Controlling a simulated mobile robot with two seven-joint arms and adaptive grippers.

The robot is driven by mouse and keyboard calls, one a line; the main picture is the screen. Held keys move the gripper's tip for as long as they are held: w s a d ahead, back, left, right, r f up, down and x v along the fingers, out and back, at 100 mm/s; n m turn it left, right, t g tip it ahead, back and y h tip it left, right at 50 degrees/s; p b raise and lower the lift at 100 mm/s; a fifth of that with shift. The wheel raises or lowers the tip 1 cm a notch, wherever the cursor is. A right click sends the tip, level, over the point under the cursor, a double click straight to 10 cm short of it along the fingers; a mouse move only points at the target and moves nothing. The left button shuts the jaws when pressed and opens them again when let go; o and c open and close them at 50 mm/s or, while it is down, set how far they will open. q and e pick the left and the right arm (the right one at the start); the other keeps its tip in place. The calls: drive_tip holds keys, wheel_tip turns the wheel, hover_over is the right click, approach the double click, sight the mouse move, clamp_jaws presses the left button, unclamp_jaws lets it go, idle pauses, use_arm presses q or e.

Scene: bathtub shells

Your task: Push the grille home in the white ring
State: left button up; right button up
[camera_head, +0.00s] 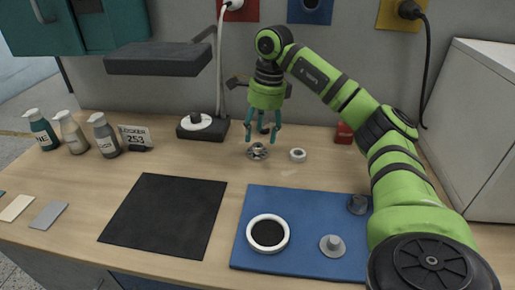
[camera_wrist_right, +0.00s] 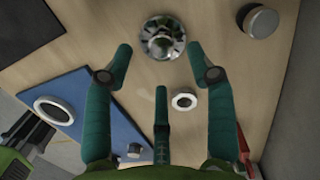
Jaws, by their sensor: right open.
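A small shiny round metal piece with dark gaps, which looks like the grille (camera_head: 257,151), lies on the wooden counter. It also shows just beyond my fingertips in the right wrist view (camera_wrist_right: 162,38). My right gripper (camera_head: 262,137) is open and empty, pointing down close above the metal piece. A small white ring (camera_head: 298,155) lies on the wood just right of it, also in the wrist view (camera_wrist_right: 184,102). A larger white ring (camera_head: 250,238) with a dark middle lies on the blue mat (camera_head: 300,205). I cannot tell which ring is meant. My left gripper is out of view.
A grey knobbed disc (camera_head: 332,246) and a dark knob (camera_head: 357,204) are on the blue mat. A black mat (camera_head: 165,215) lies left. Behind stand a black base (camera_head: 214,130) and several pump bottles (camera_head: 73,132). A red block (camera_head: 344,133) is at the back right.

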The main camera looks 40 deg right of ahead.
sight(258, 145)
drive_tip(key=f, duration=0.3)
drive_tip(key=shift+w+a+f, duration=0.15)
drive_tip(key=shift+w+f, duration=0.1)
drive_tip(key=shift+f, duration=0.3)
clamp_jaws()
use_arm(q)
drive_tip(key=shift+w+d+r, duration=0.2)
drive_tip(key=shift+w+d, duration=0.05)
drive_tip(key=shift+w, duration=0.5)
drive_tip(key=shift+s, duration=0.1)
